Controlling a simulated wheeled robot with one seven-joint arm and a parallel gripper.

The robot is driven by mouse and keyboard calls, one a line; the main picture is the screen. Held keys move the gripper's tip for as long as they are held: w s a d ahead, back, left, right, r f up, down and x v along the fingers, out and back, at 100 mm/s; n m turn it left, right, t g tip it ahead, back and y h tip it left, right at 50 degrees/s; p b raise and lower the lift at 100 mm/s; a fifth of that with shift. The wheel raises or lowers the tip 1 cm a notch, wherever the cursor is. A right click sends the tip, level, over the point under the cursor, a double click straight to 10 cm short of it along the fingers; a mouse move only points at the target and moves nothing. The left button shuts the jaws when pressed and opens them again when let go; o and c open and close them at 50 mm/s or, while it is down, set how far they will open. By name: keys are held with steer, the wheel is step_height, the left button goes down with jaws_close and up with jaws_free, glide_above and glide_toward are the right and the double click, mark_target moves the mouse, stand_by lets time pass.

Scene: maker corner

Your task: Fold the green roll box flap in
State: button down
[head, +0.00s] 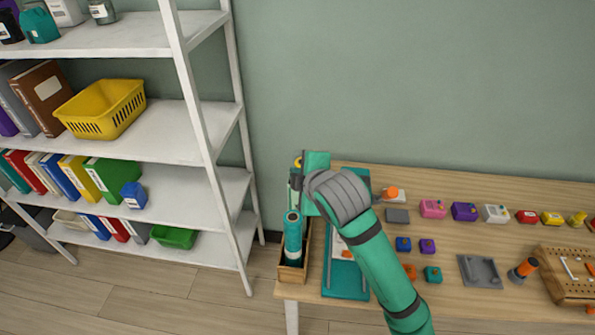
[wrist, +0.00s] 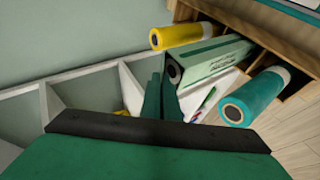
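The green roll box (wrist: 212,62) stands among the rolls at the wooden bin in the wrist view, with a pale label on its side and a dark round roll end showing at its near end. My gripper (wrist: 162,80) has its two green fingers together in front of that end, just left of it. I cannot tell whether they touch the box. I cannot make out the flap clearly; the fingers cover part of the near end. In the head view my grey wrist hides most of the box and the fingertips.
A yellow roll (wrist: 180,36) and a teal roll (wrist: 255,95) flank the box. The wooden bin (head: 292,272) sits at the workbench's (head: 450,300) left end. A white shelf (head: 180,135) stands to the left, across a gap. Small coloured boxes and tools lie right of my arm.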

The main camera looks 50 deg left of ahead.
steer(key=c, duration=2)
jaws_free()
steer(key=shift+f, duration=0.1)
